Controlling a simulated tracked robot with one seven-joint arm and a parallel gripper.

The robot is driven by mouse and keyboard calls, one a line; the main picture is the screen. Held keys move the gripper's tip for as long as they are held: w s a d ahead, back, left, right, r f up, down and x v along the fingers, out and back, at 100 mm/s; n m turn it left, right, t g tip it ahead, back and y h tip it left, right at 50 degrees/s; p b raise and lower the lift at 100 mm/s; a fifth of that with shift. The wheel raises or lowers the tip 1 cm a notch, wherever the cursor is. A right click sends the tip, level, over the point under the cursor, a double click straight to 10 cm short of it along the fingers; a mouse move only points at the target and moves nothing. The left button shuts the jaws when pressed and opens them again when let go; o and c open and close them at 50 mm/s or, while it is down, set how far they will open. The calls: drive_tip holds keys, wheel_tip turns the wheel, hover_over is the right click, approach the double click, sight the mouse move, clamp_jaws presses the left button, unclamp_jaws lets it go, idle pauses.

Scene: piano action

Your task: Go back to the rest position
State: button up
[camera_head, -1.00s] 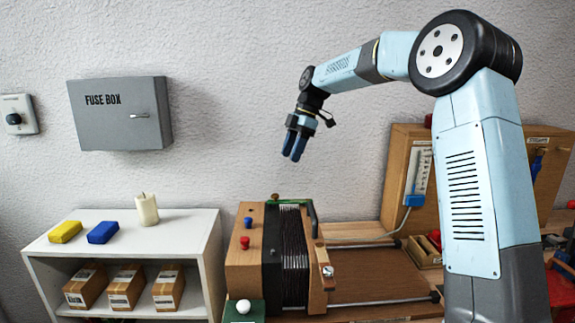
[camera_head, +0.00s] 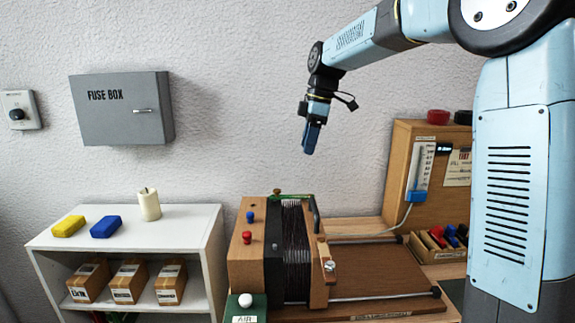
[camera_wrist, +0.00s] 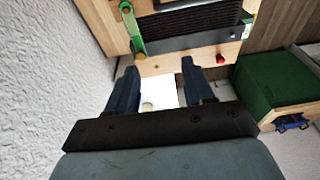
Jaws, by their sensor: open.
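My gripper (camera_head: 311,138) hangs from my raised arm in the head view, fingers pointing down, above the wooden bench and apart from everything. In the wrist view my gripper (camera_wrist: 158,92) shows two dark blue fingers spread apart with nothing held between them. Below it in the head view is a wooden device with black bellows (camera_head: 296,250). The bellows also show at the top of the wrist view (camera_wrist: 195,20).
A grey fuse box (camera_head: 122,110) hangs on the wall. A white shelf (camera_head: 190,226) at left bears yellow and blue blocks and a candle (camera_head: 149,206), with cartons below. A wooden panel with a gauge (camera_head: 421,166) stands at right. Air around my gripper is clear.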

drive_tip(key=s+d+f+m+t, duration=0.1)
drive_tip(key=s+d+m+t, duration=0.1)
drive_tip(key=s+d+m, duration=0.4)
drive_tip(key=s+d+f+m+t+h, duration=0.1)
drive_tip(key=s+d+m, duration=0.4)
drive_tip(key=s, duration=1)
drive_tip(key=s+d+f+m+t+h, duration=0.1)
drive_tip(key=s+d+f+m+t, duration=0.1)
drive_tip(key=s+d+m, duration=0.4)
drive_tip(key=s+f+m, duration=0.1)
drive_tip(key=s, duration=0.4)
drive_tip(key=shift+d+f+t, duration=0.15)
drive_tip(key=shift+d+t, duration=0.15)
drive_tip(key=shift+t, duration=0.1)
